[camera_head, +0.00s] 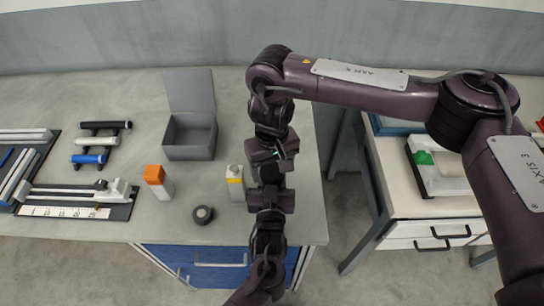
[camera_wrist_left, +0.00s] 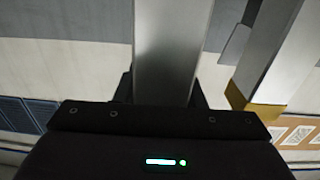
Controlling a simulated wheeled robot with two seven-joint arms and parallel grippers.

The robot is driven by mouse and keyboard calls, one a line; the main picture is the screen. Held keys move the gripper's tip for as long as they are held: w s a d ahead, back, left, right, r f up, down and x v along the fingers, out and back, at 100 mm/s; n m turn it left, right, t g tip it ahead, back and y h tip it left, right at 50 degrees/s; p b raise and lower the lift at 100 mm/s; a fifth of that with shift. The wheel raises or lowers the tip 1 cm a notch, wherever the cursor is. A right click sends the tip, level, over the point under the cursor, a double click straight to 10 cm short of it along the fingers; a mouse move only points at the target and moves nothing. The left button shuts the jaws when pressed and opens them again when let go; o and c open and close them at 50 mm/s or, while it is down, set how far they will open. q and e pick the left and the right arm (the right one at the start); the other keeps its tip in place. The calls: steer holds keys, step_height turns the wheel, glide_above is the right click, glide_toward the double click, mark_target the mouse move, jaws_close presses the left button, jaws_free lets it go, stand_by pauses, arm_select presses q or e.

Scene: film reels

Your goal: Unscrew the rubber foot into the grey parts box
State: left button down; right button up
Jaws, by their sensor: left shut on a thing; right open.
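My left gripper (camera_wrist_left: 163,100) is shut on a silver bar (camera_wrist_left: 168,45), which stands up between its dark fingers in the left wrist view. A second silver bar (camera_wrist_left: 282,45) with a brass-coloured end (camera_wrist_left: 252,106) is to its right, apart from it. In the head view my arms overlap near the table's right side, and they hide the held thing. My right gripper (camera_head: 268,160) is among these overlapping parts; its fingers are hard to make out. The open grey parts box (camera_head: 190,153) is to their left, lid raised at the back. I cannot make out the rubber foot.
An orange-topped white block (camera_head: 157,181), a white carton with a yellow band (camera_head: 235,183) and a black ring (camera_head: 203,214) stand in front of the box. Rollers (camera_head: 92,141) and rail fixtures (camera_head: 75,200) are at the left. A white bench (camera_head: 400,190) is at the right.

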steer(key=shift+f, duration=0.4)
steer(key=shift+c, duration=0.4)
steer(key=c, duration=0.9)
steer(key=n, duration=0.3)
